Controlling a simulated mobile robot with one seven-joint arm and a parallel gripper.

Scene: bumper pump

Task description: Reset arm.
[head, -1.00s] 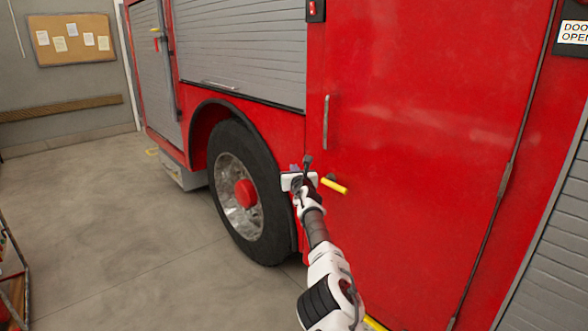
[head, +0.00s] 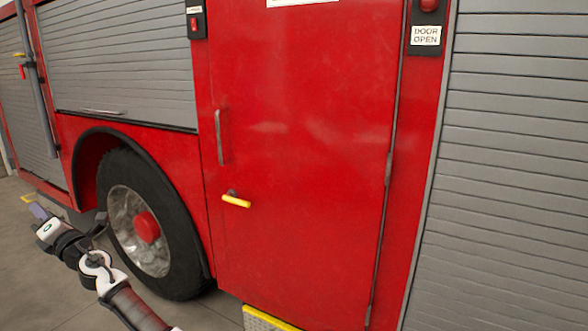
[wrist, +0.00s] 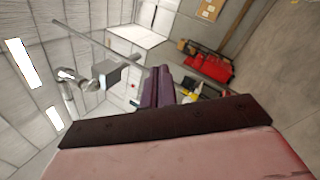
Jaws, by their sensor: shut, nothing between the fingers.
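My arm reaches in from the lower left of the head view. Its gripper (head: 38,211) is at the far left, held in the air in front of the truck's wheel side and pointing up and left. In the wrist view, the gripper's dark purple fingers (wrist: 160,85) are together with nothing between them. The gripper touches nothing that I can see.
A red fire truck door (head: 300,180) with a yellow handle (head: 236,201) is shut. A wheel (head: 150,225) stands left of it, and a yellow-edged step (head: 268,319) below. Grey shutters (head: 510,180) lie right. The wrist view shows a red object (wrist: 205,66) by a wall.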

